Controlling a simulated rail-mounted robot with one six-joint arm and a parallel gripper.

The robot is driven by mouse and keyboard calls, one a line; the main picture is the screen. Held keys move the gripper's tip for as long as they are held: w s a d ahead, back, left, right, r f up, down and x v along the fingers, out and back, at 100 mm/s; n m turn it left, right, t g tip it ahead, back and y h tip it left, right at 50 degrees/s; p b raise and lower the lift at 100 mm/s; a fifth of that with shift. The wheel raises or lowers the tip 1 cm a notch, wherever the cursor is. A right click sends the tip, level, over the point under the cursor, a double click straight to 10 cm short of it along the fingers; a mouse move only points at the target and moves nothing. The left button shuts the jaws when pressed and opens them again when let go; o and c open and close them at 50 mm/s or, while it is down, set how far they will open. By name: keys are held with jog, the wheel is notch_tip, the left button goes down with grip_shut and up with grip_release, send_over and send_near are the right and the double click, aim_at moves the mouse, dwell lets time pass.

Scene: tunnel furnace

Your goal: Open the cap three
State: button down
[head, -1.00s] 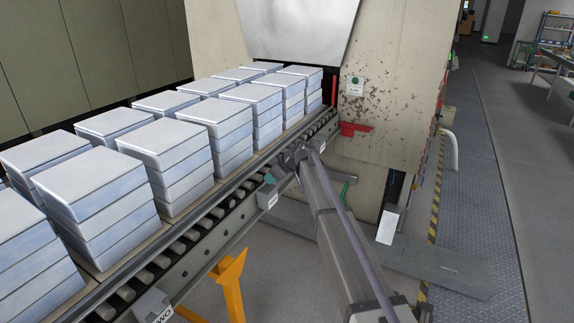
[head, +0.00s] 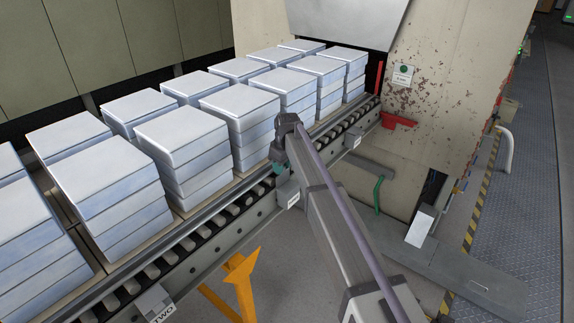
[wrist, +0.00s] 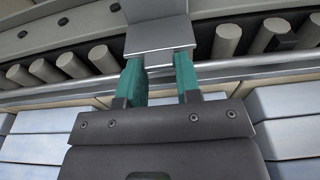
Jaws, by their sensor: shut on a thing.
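Grey boxes are fixed along the outer side of the roller conveyor. The near one reads TWO (head: 163,312). The box with a small label beyond it (head: 290,195) is probably cap three, but I cannot read its label. My gripper (head: 281,167) is right over its top at the rail edge. In the wrist view, the two green fingers of my gripper (wrist: 160,82) are shut on a grey metal piece (wrist: 160,36), which looks like the cap. The fingertips are partly hidden, and I cannot tell how far the cap is raised.
Stacks of bluish-white blocks (head: 180,137) stand on the conveyor close behind my gripper. Another labelled grey box (head: 354,142) is farther along the rail. A red bracket (head: 398,120) sits by the furnace wall (head: 440,70). A yellow stand (head: 241,278) is below.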

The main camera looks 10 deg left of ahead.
jog(key=shift+w+a, duration=0.15)
jog(key=shift+a, duration=0.25)
jog(key=c, duration=0.8)
grip_release()
jog(key=shift+f, duration=0.1)
notch_tip(320, 180, up, 11)
jog(key=d+p, duration=0.1)
jog(key=p, duration=0.9)
jog(key=shift+s+d+p, duration=0.25)
jog(key=shift+s+p, duration=0.1)
jog(key=shift+f, duration=0.15)
